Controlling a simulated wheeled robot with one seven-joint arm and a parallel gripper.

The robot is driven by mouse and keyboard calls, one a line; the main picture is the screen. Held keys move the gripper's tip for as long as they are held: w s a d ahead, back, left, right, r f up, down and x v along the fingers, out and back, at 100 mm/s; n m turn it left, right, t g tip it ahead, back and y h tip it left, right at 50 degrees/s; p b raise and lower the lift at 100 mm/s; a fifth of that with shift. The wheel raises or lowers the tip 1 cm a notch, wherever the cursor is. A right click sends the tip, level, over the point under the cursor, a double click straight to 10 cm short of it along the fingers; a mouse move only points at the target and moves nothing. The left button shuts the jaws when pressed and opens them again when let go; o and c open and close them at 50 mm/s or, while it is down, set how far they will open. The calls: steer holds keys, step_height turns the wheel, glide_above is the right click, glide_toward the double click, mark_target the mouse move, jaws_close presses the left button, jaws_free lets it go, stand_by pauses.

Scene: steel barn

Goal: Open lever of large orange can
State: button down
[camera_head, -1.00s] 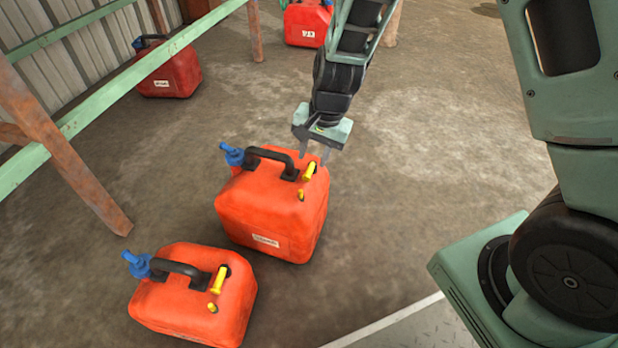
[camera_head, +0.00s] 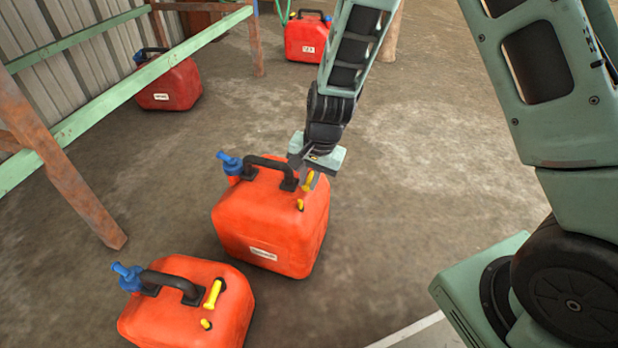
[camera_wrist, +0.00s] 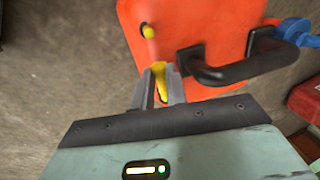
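The large orange can (camera_head: 262,225) stands upright on the floor near the middle of the head view. It has a black handle (camera_head: 268,163), a blue spout (camera_head: 229,163) and a white label. Its yellow lever (camera_head: 309,181) is on top at the right end of the handle. In the wrist view the lever (camera_wrist: 159,70) lies between my two fingertips, with the can (camera_wrist: 195,25) beyond. My gripper (camera_head: 306,178) is at the lever, and its fingers (camera_wrist: 160,88) look closed on it from both sides. A small yellow knob (camera_wrist: 147,31) on the can is clear of the fingers.
A smaller orange can (camera_head: 185,308) with its own yellow lever stands at the front left. Red cans stand at the back left (camera_head: 170,88) and back (camera_head: 306,38). A green rail (camera_head: 120,92) on rusty posts runs along the left.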

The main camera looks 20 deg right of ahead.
steer(key=shift+d, duration=0.1)
steer(key=n, duration=0.1)
steer(key=n+p, duration=0.1)
steer(key=d+p, duration=0.1)
steer(key=shift+s+r+n, duration=0.2)
steer(key=shift+s+n, duration=0.05)
steer(key=shift+n, duration=0.15)
steer(key=n+p, duration=0.1)
steer(key=d+n+g+p, duration=0.1)
steer(key=p, duration=0.1)
steer(key=shift+s+n+y, duration=0.15)
steer(key=shift+n+y, duration=0.15)
steer(key=shift+w+d+f+n+g+h+p, duration=0.15)
steer(key=shift+w+d+n+g+p, duration=0.4)
steer(key=shift+n+p, duration=1.5)
steer(key=shift+w+d+r+n+g+h+p, duration=0.1)
steer(key=shift+d+n+p, duration=0.7)
steer(key=shift+n+p, duration=1.25)
steer(key=shift+w+d+f+n+g+h+p, duration=0.15)
steer(key=shift+w+d+n+g+p, duration=0.4)
steer(key=shift+n+p, duration=1.5)
steer(key=shift+s+d+n, duration=0.15)
steer(key=shift+n, duration=0.1)
